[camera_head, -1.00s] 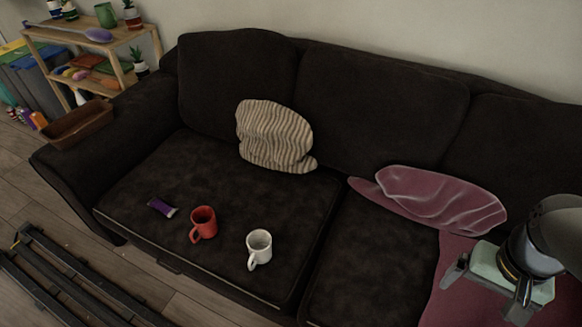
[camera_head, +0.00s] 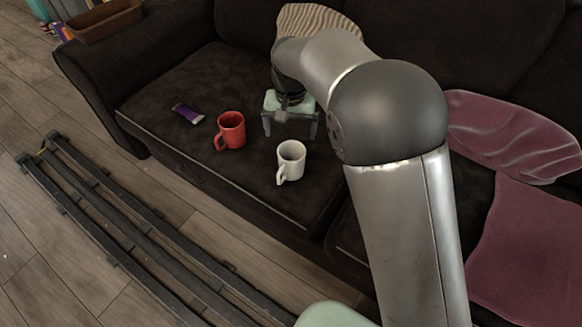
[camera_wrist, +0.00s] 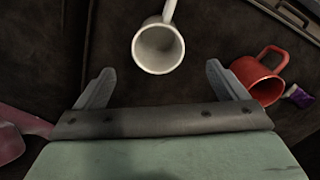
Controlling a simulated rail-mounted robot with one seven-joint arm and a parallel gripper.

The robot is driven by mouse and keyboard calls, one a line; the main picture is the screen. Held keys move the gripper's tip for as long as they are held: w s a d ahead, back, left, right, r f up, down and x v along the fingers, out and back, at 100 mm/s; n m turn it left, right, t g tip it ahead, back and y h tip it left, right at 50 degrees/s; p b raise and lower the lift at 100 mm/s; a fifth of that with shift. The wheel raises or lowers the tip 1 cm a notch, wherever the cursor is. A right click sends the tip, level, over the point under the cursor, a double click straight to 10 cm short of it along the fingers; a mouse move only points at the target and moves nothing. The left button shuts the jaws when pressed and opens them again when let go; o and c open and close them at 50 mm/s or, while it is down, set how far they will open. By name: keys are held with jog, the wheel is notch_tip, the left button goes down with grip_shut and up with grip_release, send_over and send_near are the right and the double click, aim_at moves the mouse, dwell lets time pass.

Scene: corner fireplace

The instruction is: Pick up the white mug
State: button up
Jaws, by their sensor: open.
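The white mug (camera_head: 291,161) stands upright on the dark sofa's left seat cushion, near its front edge, with its handle toward the front. In the wrist view the white mug (camera_wrist: 158,47) lies ahead of the fingers, its open top facing the camera and its handle pointing away. My gripper (camera_head: 290,132) is open and empty, above the cushion and just behind the mug in the head view. In the wrist view my gripper (camera_wrist: 160,85) has its two fingers spread wide, with the mug centred beyond the gap. The fingers appear apart from the mug.
A red mug (camera_head: 231,130) stands to the left of the white mug. A purple packet (camera_head: 187,113) lies farther left. A striped pillow (camera_head: 318,20) rests behind my arm, and pink cloth (camera_head: 525,250) covers the right. Rails (camera_head: 120,235) lie on the floor in front.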

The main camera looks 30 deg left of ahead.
jog(key=b, duration=0.2)
send_near(291, 157)
jog(key=s+d, duration=0.1)
jog(key=s, duration=0.2)
jog(key=shift+d, duration=0.4)
notch_tip(291, 157, down, 5)
jog(key=shift+d+f+b, duration=0.15)
jog(key=shift+b, duration=1.1)
jog(key=c, duration=1.3)
